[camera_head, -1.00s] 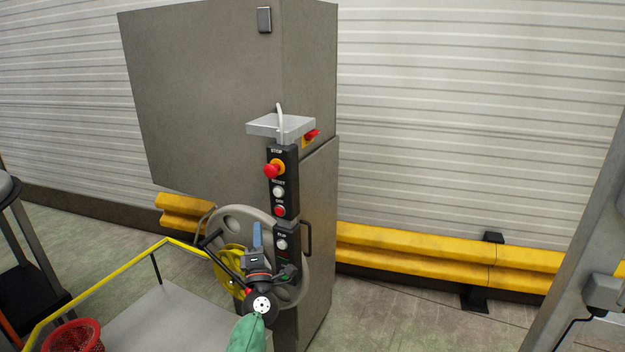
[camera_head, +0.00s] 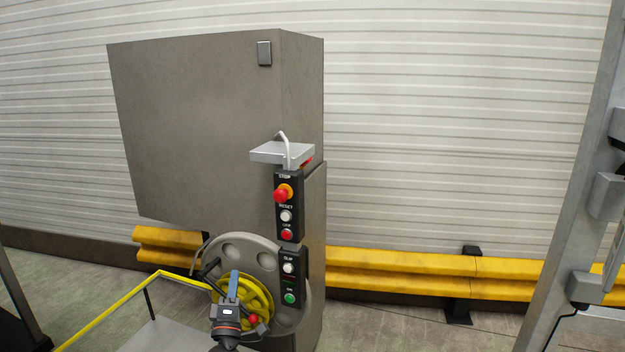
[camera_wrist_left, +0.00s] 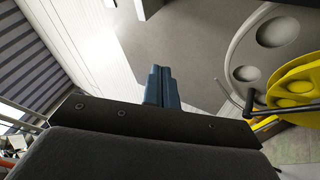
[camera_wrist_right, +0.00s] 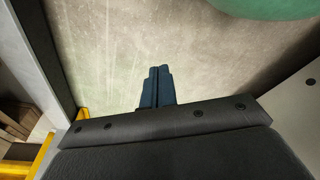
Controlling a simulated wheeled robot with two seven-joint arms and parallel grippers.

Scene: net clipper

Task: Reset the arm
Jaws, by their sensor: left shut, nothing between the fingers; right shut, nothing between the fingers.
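My left gripper (camera_head: 234,284) is at the bottom middle of the head view, in front of the machine's wheel, pointing up. Its blue fingers are shut and empty; they also show in the left wrist view (camera_wrist_left: 161,86). My right gripper (camera_wrist_right: 157,86) shows only in the right wrist view, shut and empty above a pale floor. The grey machine (camera_head: 200,130) stands ahead with a black control panel (camera_head: 289,240). The panel carries a red stop knob, reset and off buttons, a clip button and a green on button. The left gripper is apart from the panel's buttons.
The grey wheel with a yellow hub (camera_head: 258,292) is close behind my left gripper. A yellow rail (camera_head: 115,310) is at lower left. A yellow barrier (camera_head: 400,273) runs along the ribbed wall. A grey metal frame (camera_head: 575,170) stands at right. Floor between is clear.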

